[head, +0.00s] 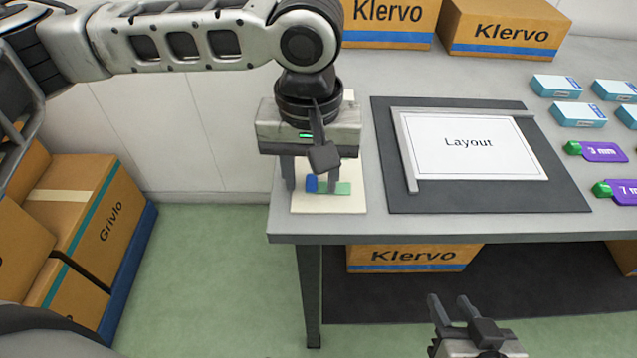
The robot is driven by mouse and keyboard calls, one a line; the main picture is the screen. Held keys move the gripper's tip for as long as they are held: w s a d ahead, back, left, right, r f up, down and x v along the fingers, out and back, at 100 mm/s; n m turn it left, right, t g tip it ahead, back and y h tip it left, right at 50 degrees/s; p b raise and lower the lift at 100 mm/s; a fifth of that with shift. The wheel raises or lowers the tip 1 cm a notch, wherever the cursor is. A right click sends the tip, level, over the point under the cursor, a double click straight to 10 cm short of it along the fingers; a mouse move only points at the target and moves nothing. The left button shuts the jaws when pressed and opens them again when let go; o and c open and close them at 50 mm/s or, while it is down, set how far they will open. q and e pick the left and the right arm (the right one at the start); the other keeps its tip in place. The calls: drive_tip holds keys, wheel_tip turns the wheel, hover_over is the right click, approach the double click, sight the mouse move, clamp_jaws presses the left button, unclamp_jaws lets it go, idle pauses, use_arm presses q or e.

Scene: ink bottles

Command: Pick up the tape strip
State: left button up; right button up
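A small flat strip, blue at its left end and green at its right (343,188), lies on a cream pad (328,204) at the table's left front corner. It looks like the tape strip. My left gripper (311,182) points down over the pad with its two fingers apart. One finger is left of the blue end, and the other overlaps the strip in the picture and hides part of its middle. I cannot tell whether the fingers touch it. My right gripper (452,307) is low in front of the table, fingers apart and empty.
A dark mat (480,200) with a framed "Layout" sheet (468,142) lies right of the pad. Light blue boxes (579,114) and purple tags with green ends (604,152) lie further right. Klervo cartons (508,25) stand at the back. Grivlo cartons (85,200) stand on the floor at left.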

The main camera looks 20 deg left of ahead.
use_arm(q)
drive_tip(key=c, duration=0.8)
